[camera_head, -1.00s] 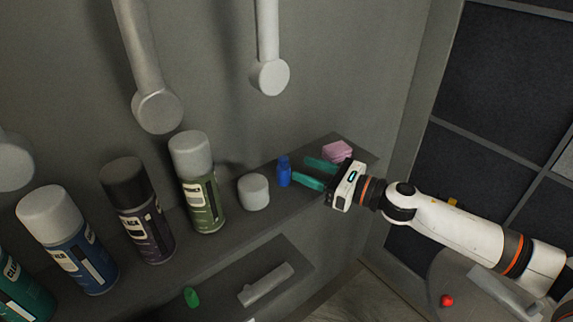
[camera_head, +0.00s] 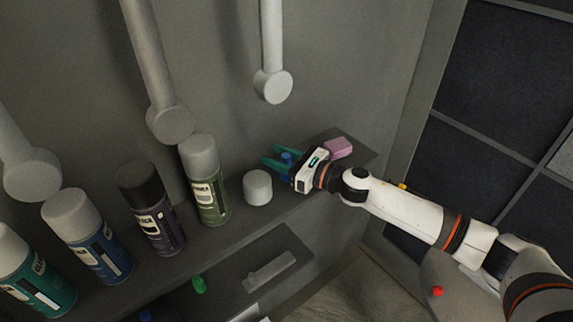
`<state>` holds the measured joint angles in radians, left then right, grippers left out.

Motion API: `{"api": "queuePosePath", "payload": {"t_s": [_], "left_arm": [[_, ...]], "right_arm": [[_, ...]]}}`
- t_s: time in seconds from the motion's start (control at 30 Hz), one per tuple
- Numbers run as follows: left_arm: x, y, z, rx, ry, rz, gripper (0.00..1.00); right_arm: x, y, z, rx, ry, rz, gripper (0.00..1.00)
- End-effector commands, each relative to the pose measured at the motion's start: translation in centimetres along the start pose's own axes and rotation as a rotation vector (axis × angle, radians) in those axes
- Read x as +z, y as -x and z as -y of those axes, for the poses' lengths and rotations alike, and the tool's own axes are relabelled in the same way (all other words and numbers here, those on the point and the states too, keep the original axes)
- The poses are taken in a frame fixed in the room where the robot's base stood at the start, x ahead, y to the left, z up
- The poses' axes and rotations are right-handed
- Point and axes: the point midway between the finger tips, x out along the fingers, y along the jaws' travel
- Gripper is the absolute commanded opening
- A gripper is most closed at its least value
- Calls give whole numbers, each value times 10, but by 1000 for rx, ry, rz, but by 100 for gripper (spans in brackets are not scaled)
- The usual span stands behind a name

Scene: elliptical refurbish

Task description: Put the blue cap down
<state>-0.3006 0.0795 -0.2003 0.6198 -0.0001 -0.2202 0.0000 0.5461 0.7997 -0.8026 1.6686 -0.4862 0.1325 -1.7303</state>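The small blue cap (camera_head: 287,157) is on the shelf at the back, right of a white cap. It shows between the teal fingers of my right gripper (camera_head: 279,158), which reaches in from the right. The fingers and the gripper body hide much of the cap. I cannot tell whether the fingers press on it or only stand around it. My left gripper is not in view.
Spray cans stand along the shelf to the left, the green one (camera_head: 208,190) nearest. A white cap (camera_head: 258,187) stands close left of my gripper. A pink block (camera_head: 338,148) lies to the right. A green cap (camera_head: 199,285) is on a lower level.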

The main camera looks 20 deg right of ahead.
Motion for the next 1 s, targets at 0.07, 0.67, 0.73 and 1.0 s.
{"api": "queuePosePath", "payload": {"t_s": [0.07, 0.67, 0.73, 1.0], "left_arm": [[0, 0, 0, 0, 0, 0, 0], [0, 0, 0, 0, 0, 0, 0], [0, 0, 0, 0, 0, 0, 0], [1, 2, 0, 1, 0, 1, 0]], "right_arm": [[0, 0, 0, 0, 0, 0, 26], [1, 1, 0, 0, -1, 3, 0], [-2, 1, 0, 0, 0, 3, 0], [-46, 0, -1, -1, 10, -2, 0]]}}
